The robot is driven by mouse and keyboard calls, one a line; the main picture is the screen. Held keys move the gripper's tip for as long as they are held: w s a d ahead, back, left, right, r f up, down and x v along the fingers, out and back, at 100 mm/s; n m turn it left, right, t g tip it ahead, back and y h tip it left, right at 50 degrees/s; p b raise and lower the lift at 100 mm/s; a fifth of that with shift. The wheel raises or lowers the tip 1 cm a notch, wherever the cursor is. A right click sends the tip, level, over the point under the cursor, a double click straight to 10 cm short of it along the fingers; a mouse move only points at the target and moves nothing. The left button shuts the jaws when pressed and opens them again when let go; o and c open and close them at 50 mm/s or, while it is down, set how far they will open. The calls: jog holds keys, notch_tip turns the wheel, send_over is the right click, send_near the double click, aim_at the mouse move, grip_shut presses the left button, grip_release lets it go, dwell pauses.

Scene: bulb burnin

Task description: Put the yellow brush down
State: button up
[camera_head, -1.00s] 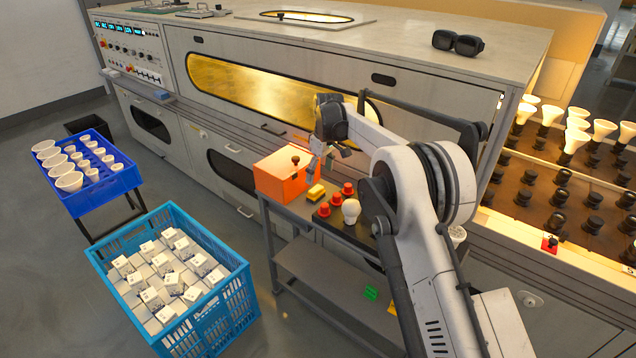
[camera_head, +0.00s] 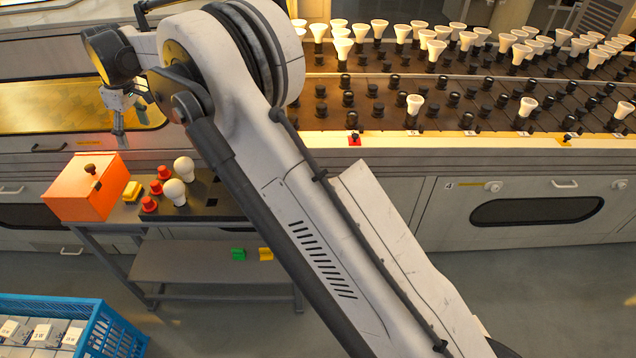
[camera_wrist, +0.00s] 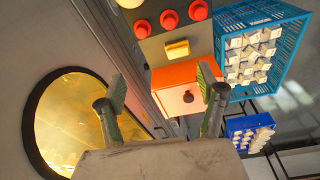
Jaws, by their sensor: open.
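The yellow brush (camera_head: 132,190), a small yellow block shape, lies on the cart top between the orange box and the red caps. It also shows in the wrist view (camera_wrist: 177,48). My gripper (camera_head: 118,122) is open and empty, raised above and behind the orange box, in front of the oven's glowing window. In the wrist view its two fingers (camera_wrist: 162,85) stand wide apart with nothing between them. The brush is clear of the fingers.
The orange box (camera_head: 85,190) with a dark knob stands at the cart's left end. Several red caps (camera_head: 149,204) and two white bulbs (camera_head: 174,191) stand right of the brush. A blue crate (camera_head: 105,335) of white boxes is at lower left. Bulb racks (camera_head: 450,85) fill the back right.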

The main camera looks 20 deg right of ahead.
jog(key=s+d+r+m+t, duration=0.1)
jog(key=s+d+r+m, duration=0.15)
jog(key=d+r, duration=0.35)
jog(key=s+d+r+m+t, duration=0.1)
jog(key=s+d+r, duration=0.2)
jog(key=d+r, duration=0.3)
jog(key=s+d+r+m+t, duration=0.1)
jog(key=s+d+r+m, duration=0.3)
jog(key=s+d, duration=1)
jog(key=s+d+f+m+t, duration=0.1)
jog(key=s+d+f, duration=0.2)
jog(key=s+d, duration=0.2)
jog(key=s+d+f+m+t+h, duration=0.1)
jog(key=s+d, duration=0.4)
jog(key=s, duration=0.6)
jog(key=s+d+f+m+t, duration=0.1)
jog(key=s+d+f+m, duration=0.2)
jog(key=s, duration=0.6)
jog(key=shift+d+f+h, duration=0.3)
jog(key=shift+d+f, duration=0.65)
jog(key=shift+d, duration=0.3)
jog(key=shift+o, duration=0.6)
